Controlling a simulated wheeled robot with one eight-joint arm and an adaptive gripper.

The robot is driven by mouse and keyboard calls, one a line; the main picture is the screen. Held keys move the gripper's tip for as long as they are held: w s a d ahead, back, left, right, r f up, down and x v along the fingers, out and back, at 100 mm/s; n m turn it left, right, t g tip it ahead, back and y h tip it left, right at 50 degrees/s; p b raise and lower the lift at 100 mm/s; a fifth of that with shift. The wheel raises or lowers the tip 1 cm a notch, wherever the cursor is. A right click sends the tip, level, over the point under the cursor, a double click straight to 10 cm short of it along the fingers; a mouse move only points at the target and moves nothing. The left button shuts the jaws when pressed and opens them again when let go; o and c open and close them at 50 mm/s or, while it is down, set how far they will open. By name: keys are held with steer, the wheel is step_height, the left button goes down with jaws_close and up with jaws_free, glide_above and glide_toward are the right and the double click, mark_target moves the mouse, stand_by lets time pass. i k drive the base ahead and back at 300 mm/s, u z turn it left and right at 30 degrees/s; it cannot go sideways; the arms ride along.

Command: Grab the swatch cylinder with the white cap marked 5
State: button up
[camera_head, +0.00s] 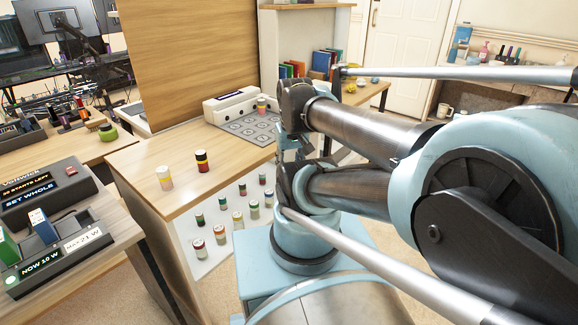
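Several swatch cylinders show, and no number on any cap is legible, so I cannot tell which is marked 5. On the wooden tabletop stand a yellow-and-pink cylinder with a pale cap (165,178) and a red-and-yellow cylinder with a dark cap (202,161). Another pinkish cylinder (262,106) stands on the grey marked mat (240,124). More cylinders are in rows at the white side panel (213,266); the front row has pale caps, including a cylinder at its left end (200,248). My arm fills the right side; I cannot make out my gripper.
A white device (230,103) sits behind the mat, before a tall wooden board (190,55). A dark console (45,190) and a tray with labelled blocks (62,245) stand at left. The tabletop between the two cylinders and the mat is clear.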

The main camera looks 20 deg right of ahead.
mark_target(164, 175)
steer(key=z, duration=0.7)
steer(key=k, duration=1.1)
steer(key=u, duration=0.2)
